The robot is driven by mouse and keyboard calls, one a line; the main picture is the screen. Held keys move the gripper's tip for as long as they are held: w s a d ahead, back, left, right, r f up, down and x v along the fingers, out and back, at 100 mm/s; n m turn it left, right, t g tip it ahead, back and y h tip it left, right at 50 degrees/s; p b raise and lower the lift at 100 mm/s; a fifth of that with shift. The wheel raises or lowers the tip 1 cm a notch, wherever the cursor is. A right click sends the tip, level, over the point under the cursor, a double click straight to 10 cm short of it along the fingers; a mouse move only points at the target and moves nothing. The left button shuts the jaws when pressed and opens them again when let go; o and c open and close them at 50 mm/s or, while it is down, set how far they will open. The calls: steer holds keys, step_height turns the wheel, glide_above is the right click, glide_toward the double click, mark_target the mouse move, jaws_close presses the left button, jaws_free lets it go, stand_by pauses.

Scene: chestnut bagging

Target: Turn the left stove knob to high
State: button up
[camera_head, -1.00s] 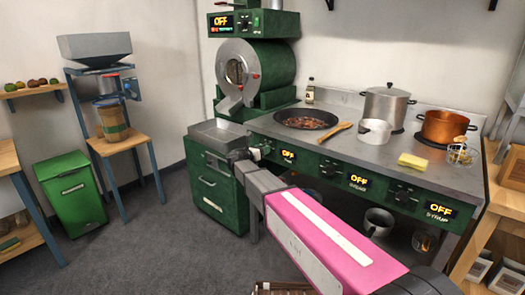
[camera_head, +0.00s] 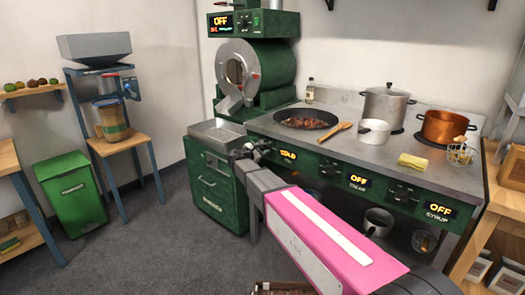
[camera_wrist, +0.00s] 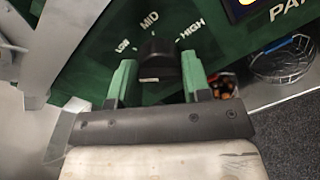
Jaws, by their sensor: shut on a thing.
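The left stove knob (camera_wrist: 158,58) is black and sits on the green front panel in the wrist view, with LOW, MID and HIGH printed around it. My gripper (camera_wrist: 157,74) is shut on it, one green finger on each side. Where the knob's pointer stands is hard to tell. In the head view my gripper (camera_head: 258,150) is at the left end of the stove front (camera_head: 325,172) and mostly hides the knob. The left display (camera_head: 288,155) seems to read COLD; the middle display (camera_head: 359,182) and right display (camera_head: 439,211) read OFF.
A green drum machine (camera_head: 256,70) stands behind left. Grey floor is clear at left.

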steer(key=m, duration=0.6)
steer(key=shift+a+r+m+y, duration=0.1)
steer(key=shift+m+y, duration=0.2)
steer(key=shift+m, duration=0.1)
steer(key=m, duration=0.6)
steer(key=shift+t+y, duration=0.3)
steer(key=shift+t, duration=0.1)
steer(key=m, duration=0.6)
steer(key=shift+m+t, duration=0.3)
steer(key=shift+m, duration=0.1)
steer(key=m, duration=0.3)
steer(key=shift+s+m, duration=0.1)
steer(key=shift+m, duration=1.7)
steer(key=shift+f, duration=0.2)
steer(key=o, duration=0.9)
